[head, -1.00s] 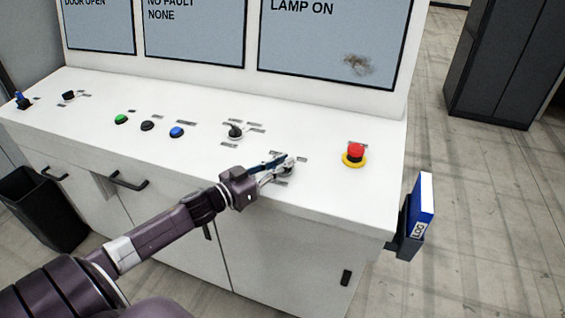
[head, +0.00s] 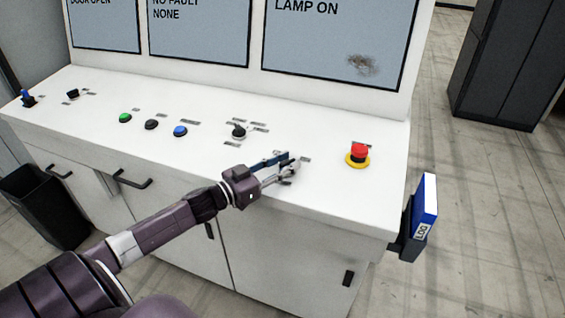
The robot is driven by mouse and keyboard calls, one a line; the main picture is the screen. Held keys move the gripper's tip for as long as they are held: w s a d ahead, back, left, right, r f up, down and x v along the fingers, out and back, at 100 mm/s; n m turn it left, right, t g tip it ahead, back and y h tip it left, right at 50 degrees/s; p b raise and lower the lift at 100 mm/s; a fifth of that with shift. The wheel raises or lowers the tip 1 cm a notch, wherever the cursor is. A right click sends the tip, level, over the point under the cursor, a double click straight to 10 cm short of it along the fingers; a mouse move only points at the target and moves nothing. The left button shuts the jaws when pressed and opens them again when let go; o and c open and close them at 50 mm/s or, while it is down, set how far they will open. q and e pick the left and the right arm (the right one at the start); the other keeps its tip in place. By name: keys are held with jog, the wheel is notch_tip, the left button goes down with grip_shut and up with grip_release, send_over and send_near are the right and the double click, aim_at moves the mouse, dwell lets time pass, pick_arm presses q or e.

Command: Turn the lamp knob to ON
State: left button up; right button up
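My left gripper (head: 287,162) is over the right part of the white console top, left of the red emergency button. Its two fingers show apart with a gap between them. The knob at this spot is hidden behind the fingers, so I cannot tell whether they touch it or which way it points. Small labels show around the fingertips. The right-hand screen (head: 335,45) reads LAMP ON. My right gripper is not in view.
A black selector knob (head: 238,132) stands left of the gripper. A red mushroom button (head: 358,152) on a yellow collar is to its right. Green (head: 125,118), black (head: 152,125) and blue (head: 180,131) buttons sit farther left. A blue log binder (head: 425,208) hangs at the console's right side.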

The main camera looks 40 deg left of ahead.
pick_arm(q)
jog(key=shift+s+a+f, duration=0.1)
jog(key=shift+s, duration=0.35)
jog(key=v, duration=1.1)
